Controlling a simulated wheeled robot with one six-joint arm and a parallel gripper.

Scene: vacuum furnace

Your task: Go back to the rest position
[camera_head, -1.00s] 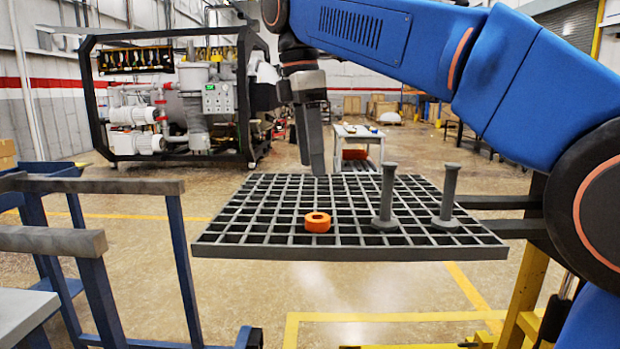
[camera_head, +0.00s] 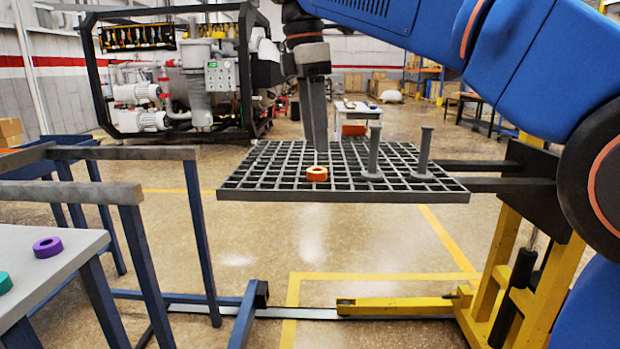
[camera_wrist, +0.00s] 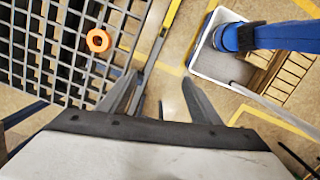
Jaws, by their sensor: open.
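My gripper (camera_head: 318,150) hangs pointing down in the head view, in front of the far part of the dark grid tray (camera_head: 235,193) as pictured. In the wrist view my gripper (camera_wrist: 160,85) has its two fingers spread, with nothing between them. An orange ring (camera_head: 316,173) lies on the grid near its front edge. It also shows in the wrist view (camera_wrist: 98,40), left of the fingers. Two grey flanged posts (camera_head: 373,155) (camera_head: 424,152) stand upright on the grid to the ring's right.
A yellow lift (camera_head: 510,255) carries the tray on forks. Blue-legged frames with grey bars (camera_head: 120,153) stand at left. A table (camera_head: 75,250) there holds a purple ring (camera_head: 47,247) and a green ring (camera_head: 4,283). The furnace machine (camera_head: 185,85) stands behind. Open floor lies in front.

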